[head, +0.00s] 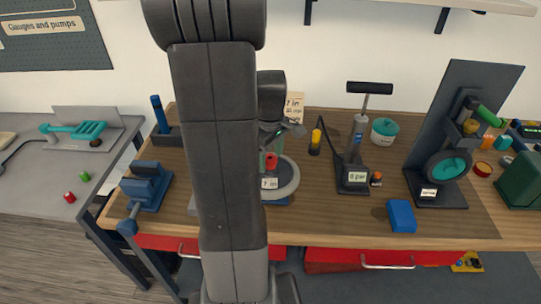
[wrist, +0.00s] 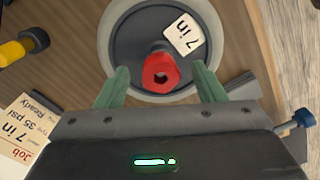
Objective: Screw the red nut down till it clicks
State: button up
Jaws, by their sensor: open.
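The red nut (wrist: 161,71) has a dark hole in its top and sits at the middle of a round grey wheel (wrist: 118,41) in the wrist view. In the head view the red nut (head: 271,161) shows beside my arm, which hides part of the wheel (head: 289,178). My gripper (wrist: 161,80) is open, with one green finger on each side of the nut. Neither finger appears to touch it. Whether the nut sits fully down cannot be seen.
A "7 in" tag (wrist: 184,34) lies on the wheel close to the nut. In the head view a pump (head: 356,150) and a blue block (head: 401,216) stand to the right on the bench.

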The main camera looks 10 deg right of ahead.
jog(key=shift+f, duration=0.35)
jog(key=c, duration=1.1)
jog(key=shift+o, duration=0.2)
jog(key=m, duration=1.6)
jog(key=shift+r+m, duration=0.1)
jog(key=shift+m, duration=0.2)
jog(key=m, duration=0.5)
